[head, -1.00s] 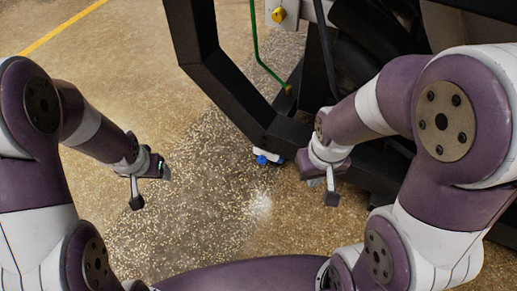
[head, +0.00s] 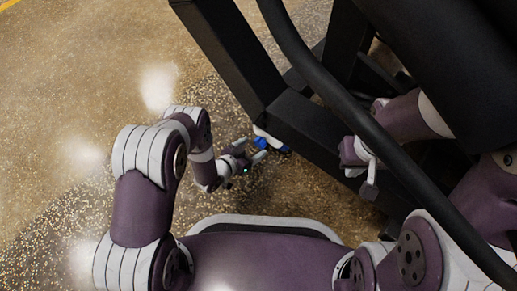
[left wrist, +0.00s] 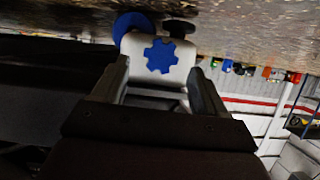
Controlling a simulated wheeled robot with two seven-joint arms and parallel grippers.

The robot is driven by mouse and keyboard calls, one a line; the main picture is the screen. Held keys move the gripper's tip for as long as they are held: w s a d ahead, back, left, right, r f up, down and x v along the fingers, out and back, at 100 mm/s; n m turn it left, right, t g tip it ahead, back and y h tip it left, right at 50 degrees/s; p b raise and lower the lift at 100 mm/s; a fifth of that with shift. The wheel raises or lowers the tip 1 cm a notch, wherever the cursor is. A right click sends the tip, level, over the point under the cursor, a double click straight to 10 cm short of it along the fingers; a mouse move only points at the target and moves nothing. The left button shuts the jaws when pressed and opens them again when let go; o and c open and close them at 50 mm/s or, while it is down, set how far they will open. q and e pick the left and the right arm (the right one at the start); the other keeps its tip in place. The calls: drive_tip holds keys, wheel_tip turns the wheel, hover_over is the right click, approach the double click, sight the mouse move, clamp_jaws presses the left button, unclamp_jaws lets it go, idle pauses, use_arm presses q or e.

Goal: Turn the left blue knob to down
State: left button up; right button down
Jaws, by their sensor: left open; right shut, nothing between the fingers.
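A blue toothed knob (left wrist: 160,56) sits on a pale grey housing (left wrist: 145,82) in the left wrist view, and the housing lies between my left gripper's two fingers. In the head view the blue part (head: 272,146) is low at the foot of a black frame. My left gripper (head: 251,151) is open just left of it, fingers pointing toward it. Whether the fingers touch the housing, I cannot tell. My right gripper (head: 369,188) is shut and empty, to the right beside the black frame.
The black frame (head: 240,60) and a thick black hose (head: 300,60) rise above the knob and cross in front of my right arm. A blue round part (left wrist: 132,25) and a dark disc (left wrist: 179,28) adjoin the housing. Speckled floor (head: 90,90) lies clear at left.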

sight(258, 144)
use_arm(q)
drive_tip(key=b+x, duration=0.1)
drive_tip(key=x, duration=0.2)
drive_tip(key=shift+f, duration=0.2)
drive_tip(key=shift+w+d, duration=0.2)
drive_tip(key=shift+w, duration=0.1)
drive_tip(key=shift+r, duration=0.1)
use_arm(e)
wheel_tip(258, 144, down, 3)
drive_tip(key=shift+r, duration=0.15)
use_arm(q)
drive_tip(key=c, duration=1.1)
drive_tip(key=shift+o, duration=0.2)
use_arm(e)
drive_tip(key=shift+r, duration=0.15)
